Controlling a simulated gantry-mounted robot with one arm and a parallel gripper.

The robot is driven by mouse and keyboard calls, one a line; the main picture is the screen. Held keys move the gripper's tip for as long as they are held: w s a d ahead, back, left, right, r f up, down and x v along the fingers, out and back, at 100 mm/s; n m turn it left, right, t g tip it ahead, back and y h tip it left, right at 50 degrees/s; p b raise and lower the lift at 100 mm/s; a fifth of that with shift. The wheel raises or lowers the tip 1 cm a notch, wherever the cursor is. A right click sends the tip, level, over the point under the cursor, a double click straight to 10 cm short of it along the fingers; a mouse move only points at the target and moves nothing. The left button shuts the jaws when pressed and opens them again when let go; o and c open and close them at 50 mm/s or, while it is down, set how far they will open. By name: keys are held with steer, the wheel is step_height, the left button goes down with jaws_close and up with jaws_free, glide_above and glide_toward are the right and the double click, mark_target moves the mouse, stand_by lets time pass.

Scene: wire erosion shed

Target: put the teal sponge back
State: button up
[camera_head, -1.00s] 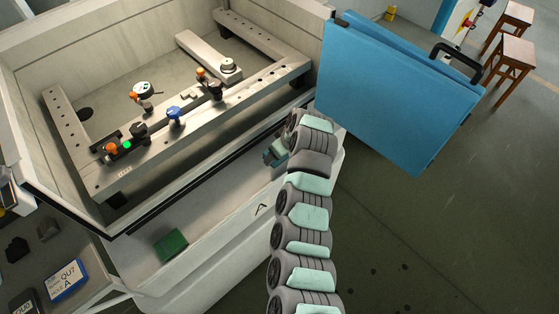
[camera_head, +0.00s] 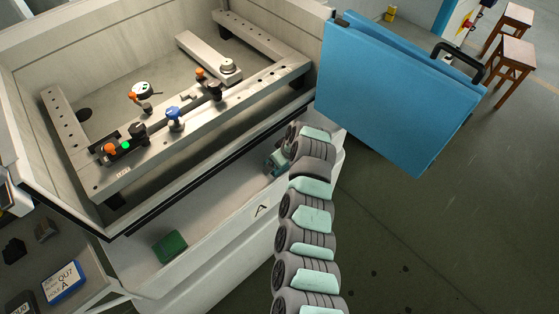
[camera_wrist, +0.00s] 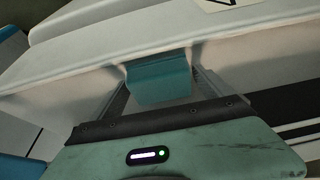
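The teal sponge (camera_wrist: 158,82) is a small block in the middle of the wrist view. It sits between the two fingertips of my gripper (camera_wrist: 158,75), which appear to press on its left and right sides. A pale ledge or wall of the machine lies behind it; I cannot tell whether the sponge touches it. In the head view my gripper (camera_head: 275,163) is at the front of the white machine, near its right corner. The sponge cannot be made out clearly there, partly hidden by my wrist.
A dark green block (camera_head: 170,246) lies on the machine's front ledge (camera_head: 215,215). The open tank holds a clamping frame (camera_head: 205,105) with several knobs. A blue door panel (camera_head: 395,95) stands right of my arm. A side table with a labelled blue-edged box (camera_head: 64,281) is lower left.

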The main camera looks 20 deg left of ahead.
steer(key=shift+o, duration=0.6)
steer(key=shift+d+r, duration=0.1)
steer(key=shift+r, duration=0.5)
steer(key=p+v, duration=0.1)
steer(key=v, duration=1)
steer(key=shift+p, duration=0.4)
